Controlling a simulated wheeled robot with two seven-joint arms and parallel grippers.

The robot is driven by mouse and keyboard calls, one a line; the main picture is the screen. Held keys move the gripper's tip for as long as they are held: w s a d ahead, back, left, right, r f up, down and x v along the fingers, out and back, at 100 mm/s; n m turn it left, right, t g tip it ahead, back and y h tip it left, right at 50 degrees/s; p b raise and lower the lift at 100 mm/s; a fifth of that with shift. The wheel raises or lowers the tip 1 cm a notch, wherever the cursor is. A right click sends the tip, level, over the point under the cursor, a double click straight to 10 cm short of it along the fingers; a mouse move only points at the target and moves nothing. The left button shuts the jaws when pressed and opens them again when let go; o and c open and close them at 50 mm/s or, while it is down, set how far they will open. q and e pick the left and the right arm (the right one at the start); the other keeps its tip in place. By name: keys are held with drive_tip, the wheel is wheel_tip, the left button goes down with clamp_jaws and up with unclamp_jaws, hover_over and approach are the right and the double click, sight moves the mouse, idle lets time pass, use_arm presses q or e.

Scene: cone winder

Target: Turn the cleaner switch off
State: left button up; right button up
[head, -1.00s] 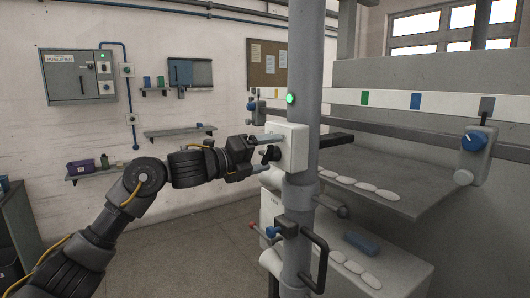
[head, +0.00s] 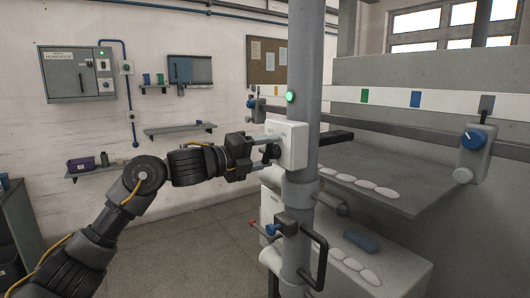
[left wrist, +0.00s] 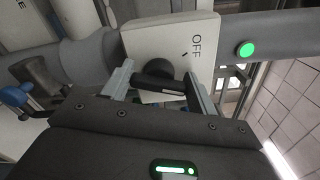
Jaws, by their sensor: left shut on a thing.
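The cleaner switch is a white box (head: 289,145) on the grey post. It also shows in the left wrist view (left wrist: 172,38), with the word OFF and a small tick mark on its face. A black knob (left wrist: 153,70) sticks out from the box. My left gripper (head: 267,148) is at the front of the box. In the left wrist view its two grey fingers (left wrist: 159,84) are on either side of the knob, shut on it. The knob's exact pointing is hard to tell. A green lamp (head: 291,96) glows on the post above the box. My right gripper is out of view.
The grey post (head: 303,60) stands just behind the box. A valve with a blue handle (head: 273,229) and a black bar handle (head: 319,260) sit lower on the post. The machine with white cones (head: 350,180) is to the right. The floor left is clear.

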use_arm(q)
drive_tip(key=n+p, duration=0.1)
drive_tip(key=n, duration=0.4)
drive_tip(key=shift+p, duration=0.35)
drive_tip(key=n+p, duration=0.1)
drive_tip(key=n, duration=0.3)
drive_tip(key=shift+f+p, duration=0.15)
drive_tip(key=shift+p, duration=0.25)
drive_tip(key=shift+n, duration=0.5)
drive_tip(key=shift+f, duration=0.1)
drive_tip(key=o, duration=1)
